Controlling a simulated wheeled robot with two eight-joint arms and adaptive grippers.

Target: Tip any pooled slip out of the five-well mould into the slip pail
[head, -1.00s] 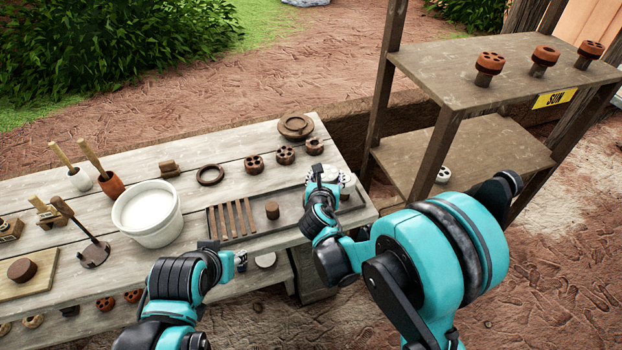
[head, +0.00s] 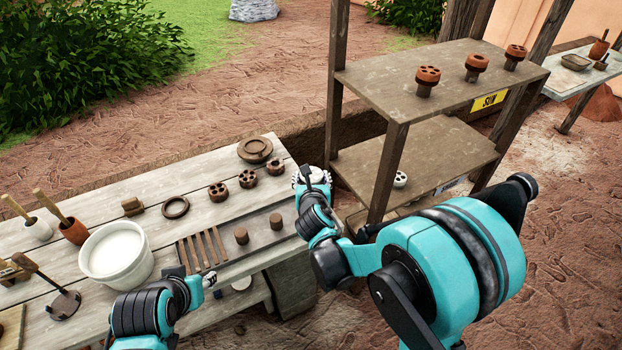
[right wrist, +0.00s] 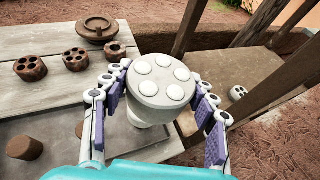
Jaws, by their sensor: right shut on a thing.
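The five-well mould (right wrist: 160,82) is a pale round block with a narrower stem below. Its wells face up and each shows white slip level in it. My right gripper (right wrist: 158,100) is shut on the mould, with a finger on each side. In the head view my right gripper (head: 313,180) holds the mould (head: 312,174) just off the table's right end, roughly upright. The slip pail (head: 116,252) is a white bucket holding white liquid, on the table well to the left. My left gripper (head: 208,280) is low at the table's front edge; its fingers are too small to read.
A dark tray (head: 260,240) on the table holds wooden slats (head: 203,248) and two brown plugs (head: 241,235). Several brown multi-hole pieces (head: 248,178) stand behind it. A wooden rack (head: 440,80) stands close on the right. A white holed piece (head: 400,179) sits on its lower shelf.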

